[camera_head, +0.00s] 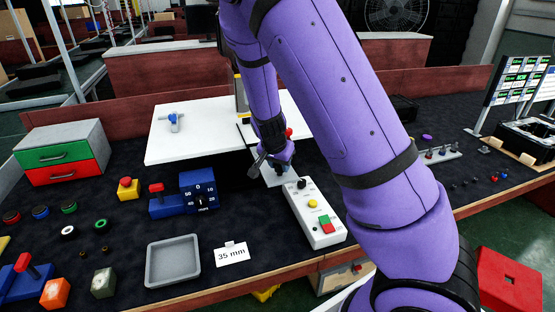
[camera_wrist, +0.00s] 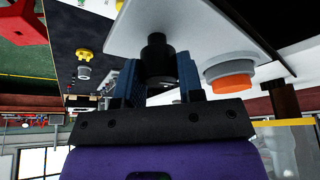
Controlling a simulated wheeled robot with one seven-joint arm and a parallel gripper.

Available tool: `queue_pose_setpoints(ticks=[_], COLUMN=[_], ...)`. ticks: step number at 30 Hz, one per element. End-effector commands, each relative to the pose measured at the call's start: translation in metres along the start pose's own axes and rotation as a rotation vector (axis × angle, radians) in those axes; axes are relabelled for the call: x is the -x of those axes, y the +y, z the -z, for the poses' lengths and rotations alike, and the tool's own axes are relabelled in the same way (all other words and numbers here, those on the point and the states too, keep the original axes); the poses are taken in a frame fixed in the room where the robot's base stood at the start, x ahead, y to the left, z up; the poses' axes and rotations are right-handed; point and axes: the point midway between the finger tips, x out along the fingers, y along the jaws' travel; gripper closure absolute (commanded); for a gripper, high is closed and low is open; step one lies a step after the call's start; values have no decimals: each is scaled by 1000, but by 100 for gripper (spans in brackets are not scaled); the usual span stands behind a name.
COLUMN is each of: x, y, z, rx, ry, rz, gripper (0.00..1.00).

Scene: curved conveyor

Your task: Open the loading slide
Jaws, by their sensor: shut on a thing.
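My gripper (camera_head: 277,160) reaches down at the middle of the bench, beside the gap in the white table top (camera_head: 190,140). In the wrist view its two blue fingers (camera_wrist: 160,82) are closed on a black knob (camera_wrist: 157,55). The knob stands on a pale plate (camera_wrist: 200,25), which I take to be the loading slide. In the head view the plate (camera_head: 277,178) shows only in part under my gripper, and my arm covers much around it. How far the slide is open I cannot tell.
A control box (camera_head: 315,215) with coloured buttons lies close to the right of my gripper. A blue dial unit (camera_head: 198,190) stands to the left. A grey tray (camera_head: 173,262) and a "35 mm" card (camera_head: 231,255) lie in front. An orange button (camera_wrist: 231,82) is near the fingers.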

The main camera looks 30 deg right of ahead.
Motion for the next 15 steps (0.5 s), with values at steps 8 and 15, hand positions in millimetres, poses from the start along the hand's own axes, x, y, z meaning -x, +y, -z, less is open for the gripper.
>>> queue_pose_setpoints(ticks=[8,15], x=[2,2], y=[4,4], z=[-4,-4], rx=[1,0], ry=[1,1], rz=[1,2], gripper=[100,49])
